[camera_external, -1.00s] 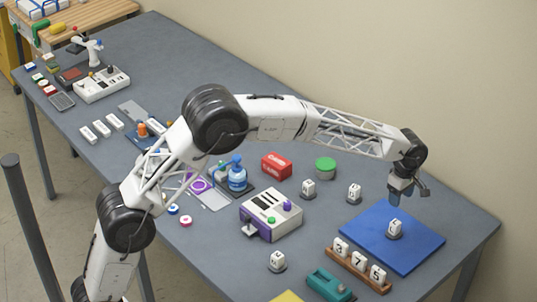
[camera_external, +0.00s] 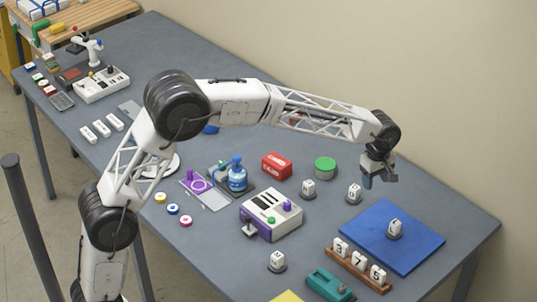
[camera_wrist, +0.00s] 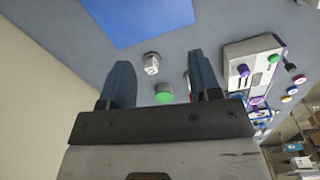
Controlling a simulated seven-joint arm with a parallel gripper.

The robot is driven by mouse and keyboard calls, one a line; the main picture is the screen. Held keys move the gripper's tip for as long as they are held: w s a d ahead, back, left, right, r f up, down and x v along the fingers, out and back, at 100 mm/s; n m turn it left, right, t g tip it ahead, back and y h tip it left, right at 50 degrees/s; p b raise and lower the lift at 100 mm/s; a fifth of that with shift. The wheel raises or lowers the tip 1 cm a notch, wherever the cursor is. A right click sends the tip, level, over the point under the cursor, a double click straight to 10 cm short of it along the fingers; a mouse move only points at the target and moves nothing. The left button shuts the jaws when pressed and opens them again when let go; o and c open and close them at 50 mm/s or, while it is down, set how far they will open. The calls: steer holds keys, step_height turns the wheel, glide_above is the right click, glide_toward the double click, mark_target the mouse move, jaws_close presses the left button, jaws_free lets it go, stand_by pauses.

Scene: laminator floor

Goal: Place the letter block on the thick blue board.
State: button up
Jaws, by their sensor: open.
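The thick blue board (camera_external: 375,243) lies flat at the right end of the table. A white letter block (camera_external: 394,228) on a dark round base stands upright on it. Other white blocks on dark bases stand off the board: one (camera_external: 354,194) just behind it, one (camera_external: 308,189) farther left, and one (camera_external: 277,261) near the front. Their characters are too small to read surely. My gripper (camera_external: 379,180) is open and empty, above the table behind the board. In the wrist view, one white block (camera_wrist: 151,63) shows beyond the fingers, and the blue board (camera_wrist: 140,18) is at the top.
A brown rack (camera_external: 350,264) with blocks 3, 7 and 5 stands along the board's front edge. A teal device (camera_external: 330,285), a white and purple machine (camera_external: 270,215), a green round tin (camera_external: 325,167) and a red box (camera_external: 276,165) stand nearby. The board's left part is bare.

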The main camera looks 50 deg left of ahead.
steer(key=s+a+r+m, duration=0.35)
steer(key=s+a, duration=0.25)
steer(key=s, duration=0.3)
steer(key=s+a+r+m+t, duration=0.15)
steer(key=s+a+r, duration=0.3)
steer(key=s, duration=0.45)
steer(key=s+a+r+m, duration=0.3)
steer(key=s+a, duration=0.3)
steer(key=s, duration=0.3)
steer(key=s+a+f+m, duration=0.2)
steer(key=s, duration=0.7)
steer(key=s+a+f+m, duration=0.2)
steer(key=s+a+m, duration=0.1)
steer(key=s, duration=0.7)
steer(key=s+a+f+m, duration=0.2)
steer(key=s+a, duration=0.1)
steer(key=s, duration=0.6)
steer(key=shift+s+f+m+t, duration=0.15)
steer(key=shift+m+t, duration=0.2)
steer(key=shift+m, duration=0.05)
